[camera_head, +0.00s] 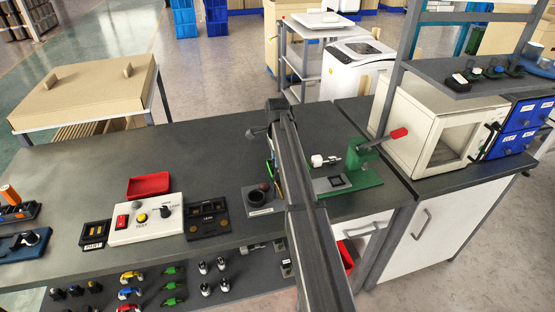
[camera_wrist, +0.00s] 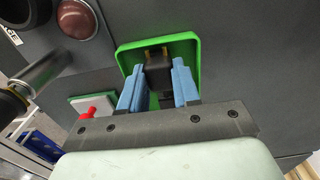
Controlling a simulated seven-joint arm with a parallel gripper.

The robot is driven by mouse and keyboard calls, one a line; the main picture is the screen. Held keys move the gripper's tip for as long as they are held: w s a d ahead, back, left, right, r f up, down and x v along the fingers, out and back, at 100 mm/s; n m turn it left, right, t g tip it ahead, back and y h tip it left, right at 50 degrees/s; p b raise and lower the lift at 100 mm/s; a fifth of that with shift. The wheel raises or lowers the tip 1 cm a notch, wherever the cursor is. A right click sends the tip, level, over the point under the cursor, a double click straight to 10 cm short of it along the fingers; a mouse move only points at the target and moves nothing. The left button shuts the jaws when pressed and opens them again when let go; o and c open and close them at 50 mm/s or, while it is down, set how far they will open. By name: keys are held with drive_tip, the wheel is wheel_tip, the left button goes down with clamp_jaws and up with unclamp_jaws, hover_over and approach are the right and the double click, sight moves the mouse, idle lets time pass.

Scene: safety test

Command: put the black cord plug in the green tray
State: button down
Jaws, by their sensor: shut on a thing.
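The black cord plug (camera_wrist: 159,78) sits between the blue fingers of my gripper (camera_wrist: 160,84) in the wrist view, its brass-coloured prongs pointing to the far side. My gripper is shut on it. The green tray (camera_wrist: 128,54) lies behind the plug, and the plug and fingertips overlap its inside in the picture. I cannot tell whether the plug touches the tray floor. In the head view my own arm crosses the bench and hides the plug and gripper. Only a thin green strip (camera_head: 278,177), perhaps the tray's edge, shows beside the arm.
A red tray (camera_head: 149,186) and a white switch box (camera_head: 146,218) stand on the bench at left. A green fixture with a red-handled lever (camera_head: 398,134) stands right of my arm, near a white oven-like box (camera_head: 440,125). The bench behind the red tray is clear.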

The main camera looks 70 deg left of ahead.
drive_tip(key=shift+f, duration=0.1)
drive_tip(key=c, duration=0.7)
unclamp_jaws()
drive_tip(key=shift+c, duration=0.2)
drive_tip(key=shift+r, duration=3.45)
